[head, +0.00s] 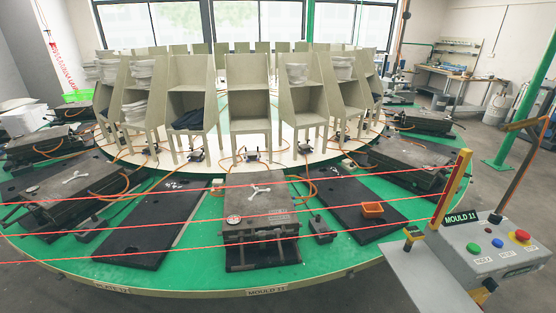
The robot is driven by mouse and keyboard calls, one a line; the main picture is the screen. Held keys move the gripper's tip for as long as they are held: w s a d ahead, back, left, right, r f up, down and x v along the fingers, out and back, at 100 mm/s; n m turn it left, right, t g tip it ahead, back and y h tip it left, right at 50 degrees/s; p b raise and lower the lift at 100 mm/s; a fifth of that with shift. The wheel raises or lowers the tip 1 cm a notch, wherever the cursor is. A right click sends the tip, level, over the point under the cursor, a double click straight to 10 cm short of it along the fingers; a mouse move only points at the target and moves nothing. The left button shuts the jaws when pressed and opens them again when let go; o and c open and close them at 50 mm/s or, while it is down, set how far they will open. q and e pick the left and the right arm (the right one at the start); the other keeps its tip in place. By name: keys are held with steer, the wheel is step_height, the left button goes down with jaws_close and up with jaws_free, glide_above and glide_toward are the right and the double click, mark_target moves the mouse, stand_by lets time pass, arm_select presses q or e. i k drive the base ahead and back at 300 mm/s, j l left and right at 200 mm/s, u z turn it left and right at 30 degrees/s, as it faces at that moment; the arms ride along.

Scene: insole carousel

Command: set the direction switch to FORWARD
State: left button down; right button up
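Small labels by the buttons are too small to read. A small yellow and black part (490,285) shows at the box's front left edge. I cannot tell which part is the direction switch, or its setting. Neither of my grippers shows in the head view.
A yellow and red post (452,188) rises beside the box. Beige chair-like racks stand behind.

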mark_target(495, 219)
steer(key=z, duration=1.6)
